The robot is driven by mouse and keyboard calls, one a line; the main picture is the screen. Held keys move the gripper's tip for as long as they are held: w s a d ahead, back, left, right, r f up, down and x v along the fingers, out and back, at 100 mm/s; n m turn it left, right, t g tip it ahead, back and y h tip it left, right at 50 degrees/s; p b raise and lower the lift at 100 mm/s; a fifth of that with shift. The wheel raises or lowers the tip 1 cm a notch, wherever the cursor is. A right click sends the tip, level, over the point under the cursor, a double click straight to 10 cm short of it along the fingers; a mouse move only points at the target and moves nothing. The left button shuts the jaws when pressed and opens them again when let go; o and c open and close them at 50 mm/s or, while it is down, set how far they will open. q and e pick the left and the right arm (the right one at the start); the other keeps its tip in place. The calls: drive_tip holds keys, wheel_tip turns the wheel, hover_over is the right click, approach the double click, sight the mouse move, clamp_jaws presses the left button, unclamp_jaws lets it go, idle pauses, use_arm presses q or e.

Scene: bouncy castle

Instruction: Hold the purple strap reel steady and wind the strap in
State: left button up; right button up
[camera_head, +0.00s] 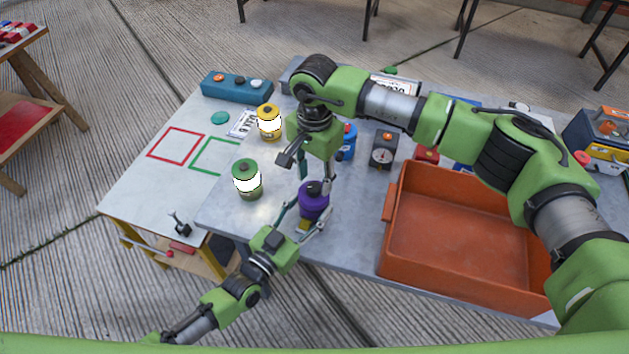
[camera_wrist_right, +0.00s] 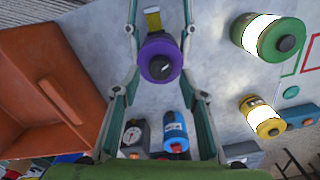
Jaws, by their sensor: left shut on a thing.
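The purple strap reel (camera_head: 314,205) stands on the grey tabletop near its front edge, with a dark knob on top. A yellow piece (camera_head: 303,226) shows at its near side and also in the right wrist view (camera_wrist_right: 153,20). My left gripper (camera_head: 307,214) reaches from the front and is shut on the reel, one finger on each side. My right gripper (camera_head: 315,182) points down above the reel. Its fingers are apart, and the reel (camera_wrist_right: 160,60) shows between them in the right wrist view. Whether they touch the knob is unclear.
An orange-red tray (camera_head: 457,222) stands right of the reel. A green can (camera_head: 247,181), a yellow can (camera_head: 269,123), a blue can (camera_head: 348,141) and a dial gauge (camera_head: 383,151) stand around it. Clear tabletop lies left, with red and green outlined squares.

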drive_tip(key=shift+f, duration=1.1)
drive_tip(key=c, duration=1.1)
